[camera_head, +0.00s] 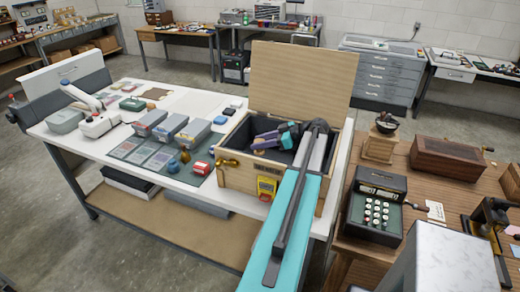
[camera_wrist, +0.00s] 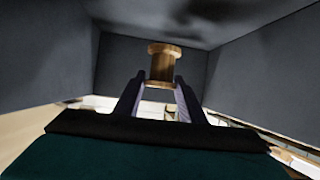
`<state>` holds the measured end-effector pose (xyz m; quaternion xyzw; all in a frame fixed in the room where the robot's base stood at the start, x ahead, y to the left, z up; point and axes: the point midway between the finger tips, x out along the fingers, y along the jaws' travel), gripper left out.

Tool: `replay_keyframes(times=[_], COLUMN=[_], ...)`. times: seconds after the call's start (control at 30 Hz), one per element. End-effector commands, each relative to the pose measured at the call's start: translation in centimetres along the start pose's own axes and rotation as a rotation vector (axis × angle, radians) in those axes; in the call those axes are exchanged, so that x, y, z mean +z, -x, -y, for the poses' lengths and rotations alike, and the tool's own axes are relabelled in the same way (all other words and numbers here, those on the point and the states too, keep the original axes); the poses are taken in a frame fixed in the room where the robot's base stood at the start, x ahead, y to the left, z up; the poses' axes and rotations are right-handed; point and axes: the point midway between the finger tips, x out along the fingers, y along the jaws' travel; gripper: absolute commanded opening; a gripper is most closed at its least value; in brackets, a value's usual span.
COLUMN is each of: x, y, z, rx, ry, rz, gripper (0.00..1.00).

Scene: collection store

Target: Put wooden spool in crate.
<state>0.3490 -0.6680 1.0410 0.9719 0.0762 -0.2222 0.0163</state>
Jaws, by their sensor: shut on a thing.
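The wooden spool (camera_wrist: 163,64) is upright in the wrist view, held between the two finger ends of my gripper (camera_wrist: 160,84). The crate (camera_head: 237,178) is a light wooden box with a dark lining and its lid (camera_head: 300,75) raised, at the right end of the white table. In the head view my gripper (camera_head: 262,141) is inside the crate opening. Dark lining walls (camera_wrist: 255,75) rise on both sides in the wrist view. The gap between the spool and the crate floor cannot be told. The spool is hard to make out in the head view.
Blue-grey boxes (camera_head: 190,133), a dark mat with cards (camera_head: 160,155) and small coloured items lie left of the crate. The raised lid blocks the back.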

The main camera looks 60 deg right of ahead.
Motion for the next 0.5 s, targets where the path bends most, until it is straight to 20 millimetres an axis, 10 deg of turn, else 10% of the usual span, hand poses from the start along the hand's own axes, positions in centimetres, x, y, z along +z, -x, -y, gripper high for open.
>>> replay_keyframes(times=[0.5], x=[0.64], y=[-0.4], z=[0.01], rx=[-0.001], ry=[0.001], rz=[0.0], gripper=[0.14])
